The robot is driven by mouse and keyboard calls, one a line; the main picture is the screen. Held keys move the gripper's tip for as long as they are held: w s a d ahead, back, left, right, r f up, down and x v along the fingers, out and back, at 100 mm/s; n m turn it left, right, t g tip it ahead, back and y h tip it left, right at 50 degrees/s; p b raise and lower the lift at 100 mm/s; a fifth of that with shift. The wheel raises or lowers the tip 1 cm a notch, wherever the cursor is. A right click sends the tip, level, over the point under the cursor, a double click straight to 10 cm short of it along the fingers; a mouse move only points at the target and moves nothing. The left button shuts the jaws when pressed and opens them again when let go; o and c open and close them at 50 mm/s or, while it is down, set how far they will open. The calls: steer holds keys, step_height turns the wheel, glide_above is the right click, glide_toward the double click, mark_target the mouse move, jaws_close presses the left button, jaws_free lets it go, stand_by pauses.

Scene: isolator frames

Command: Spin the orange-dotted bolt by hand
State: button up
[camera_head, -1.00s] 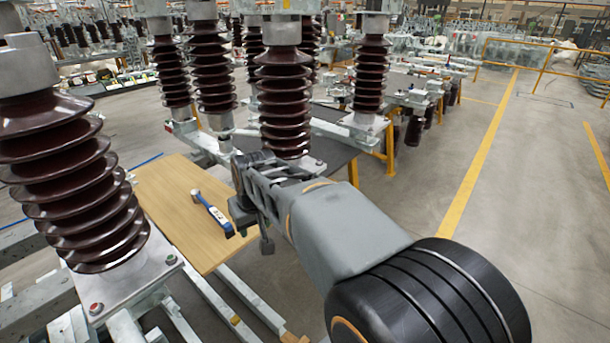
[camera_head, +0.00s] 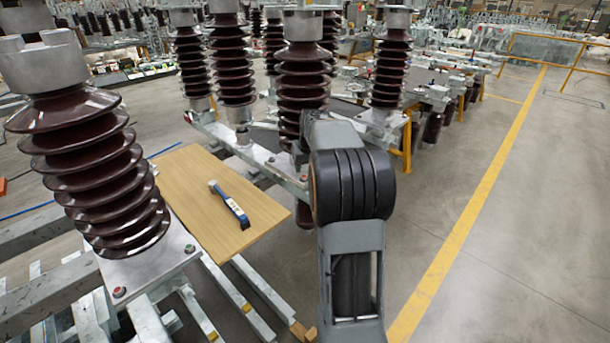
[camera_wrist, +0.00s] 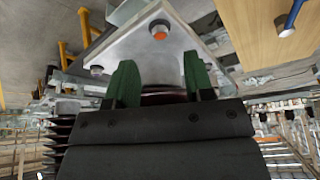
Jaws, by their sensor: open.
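The orange-dotted bolt (camera_wrist: 159,33) sits near the corner of a pale metal plate (camera_wrist: 185,48) in the wrist view. My gripper (camera_wrist: 161,84) shows there with two green fingers spread apart and nothing held between them. The bolt lies beyond the fingertips, apart from them and roughly in line with the gap. A second bolt (camera_wrist: 97,70) sits at the plate's left corner, without orange visible. In the head view my own arm hides the gripper and I cannot make out the orange dot.
A wooden board (camera_head: 184,188) carries a blue-handled tool (camera_head: 230,204); the board also shows in the wrist view (camera_wrist: 245,40). Dark ribbed insulators stand around, one near at left (camera_head: 95,165) and one beside my arm (camera_head: 302,85). Open floor (camera_head: 520,230) lies to the right.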

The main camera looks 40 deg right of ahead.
mark_target(304, 176)
steer(key=shift+x, duration=2.8)
jaws_close()
